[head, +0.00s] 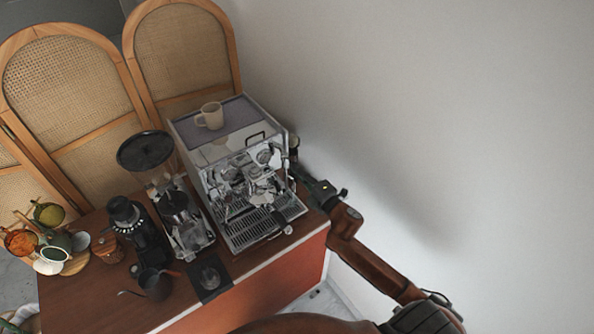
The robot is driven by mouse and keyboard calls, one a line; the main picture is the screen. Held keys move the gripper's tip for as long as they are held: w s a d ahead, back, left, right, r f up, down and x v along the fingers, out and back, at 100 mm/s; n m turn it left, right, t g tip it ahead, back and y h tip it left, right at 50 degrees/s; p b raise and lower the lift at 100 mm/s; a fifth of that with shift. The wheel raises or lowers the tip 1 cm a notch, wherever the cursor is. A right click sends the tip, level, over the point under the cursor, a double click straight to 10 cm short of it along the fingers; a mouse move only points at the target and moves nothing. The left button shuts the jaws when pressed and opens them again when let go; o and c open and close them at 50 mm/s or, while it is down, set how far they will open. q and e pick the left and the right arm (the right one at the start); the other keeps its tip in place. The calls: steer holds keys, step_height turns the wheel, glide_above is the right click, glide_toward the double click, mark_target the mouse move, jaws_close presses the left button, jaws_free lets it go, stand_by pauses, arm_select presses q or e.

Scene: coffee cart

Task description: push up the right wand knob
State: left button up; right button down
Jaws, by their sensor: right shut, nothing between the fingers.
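The espresso machine (208,157) stands on the right end of the wooden cart, a chrome box with a drip tray at its front. A dark knob (294,142) shows at its right side, near the upper front corner; I take it to be the right wand knob. My right gripper (301,173) comes in from the lower right. It is shut and empty, its tips beside the machine's right side, just below the knob. Whether the tips touch the knob or wand is too small to tell. My left gripper is not in view.
A beige mug (210,115) stands on the machine's top. A grinder (147,152) stands left of the machine, with a dark pitcher (154,283) in front. The white wall (450,110) is close on the right.

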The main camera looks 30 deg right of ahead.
steer(key=s, duration=0.8)
steer(key=shift+s+d+f+p, duration=0.25)
steer(key=shift+d+f+p, duration=0.05)
steer(key=shift+d, duration=0.05)
stand_by(0.6)
